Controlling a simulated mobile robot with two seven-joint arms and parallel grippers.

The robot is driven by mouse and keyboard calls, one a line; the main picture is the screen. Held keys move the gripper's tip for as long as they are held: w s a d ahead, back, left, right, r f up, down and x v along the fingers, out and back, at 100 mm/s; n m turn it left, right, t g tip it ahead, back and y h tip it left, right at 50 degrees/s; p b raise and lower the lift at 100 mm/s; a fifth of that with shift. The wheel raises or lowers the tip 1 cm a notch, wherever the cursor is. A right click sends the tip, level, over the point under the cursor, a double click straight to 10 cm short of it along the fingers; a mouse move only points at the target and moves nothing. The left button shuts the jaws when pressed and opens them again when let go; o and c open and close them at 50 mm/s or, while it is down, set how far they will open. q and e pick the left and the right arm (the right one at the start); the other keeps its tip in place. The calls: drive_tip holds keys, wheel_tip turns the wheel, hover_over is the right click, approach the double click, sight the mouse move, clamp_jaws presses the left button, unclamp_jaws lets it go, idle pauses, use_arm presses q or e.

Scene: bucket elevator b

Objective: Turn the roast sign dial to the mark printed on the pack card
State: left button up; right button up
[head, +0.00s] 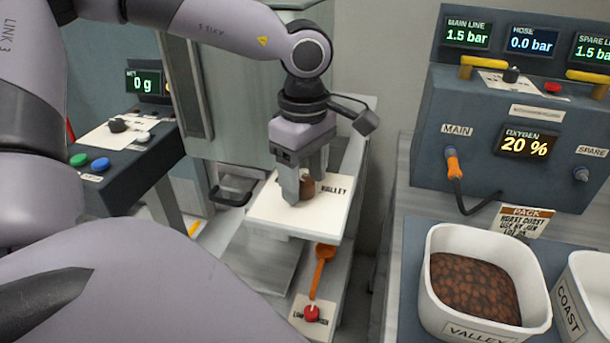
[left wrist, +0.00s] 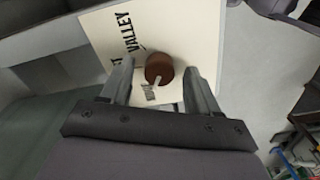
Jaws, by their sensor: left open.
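The roast sign (head: 262,208) is a white plate marked VALLEY with a brown round dial (head: 307,187) on it. In the left wrist view the dial (left wrist: 159,66) has a pale pointer toward a small blurred mark at the plate's near edge, away from VALLEY. My left gripper (head: 304,185) is open, its fingers on either side of the dial; the wrist view shows gaps between both fingers and the dial. My right gripper is not in view.
A VALLEY bin (head: 440,245) of brown beans and a COAST bin (head: 568,300) stand at right, below a gauge panel (head: 500,100). An orange lever (head: 323,262) and red knob (head: 312,314) are below the sign. A button console (head: 125,150) stands at left.

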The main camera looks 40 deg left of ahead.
use_arm(q)
drive_tip(key=shift+f, duration=0.2)
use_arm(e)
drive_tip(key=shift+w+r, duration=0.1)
use_arm(q)
drive_tip(key=c, duration=1)
drive_tip(key=shift+c, duration=0.2)
drive_tip(key=shift+m, duration=0.4)
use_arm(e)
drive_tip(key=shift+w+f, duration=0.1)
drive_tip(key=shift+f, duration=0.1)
use_arm(q)
drive_tip(key=shift+f+m+b, duration=0.1)
drive_tip(key=shift+m+b, duration=0.85)
drive_tip(key=shift+m, duration=0.45)
drive_tip(key=m+b, duration=0.1)
drive_tip(key=m, duration=0.3)
drive_tip(key=shift+m, duration=1.9)
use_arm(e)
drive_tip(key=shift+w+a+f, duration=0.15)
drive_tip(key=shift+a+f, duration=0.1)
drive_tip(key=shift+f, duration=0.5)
use_arm(q)
drive_tip(key=shift+m, duration=0.3)
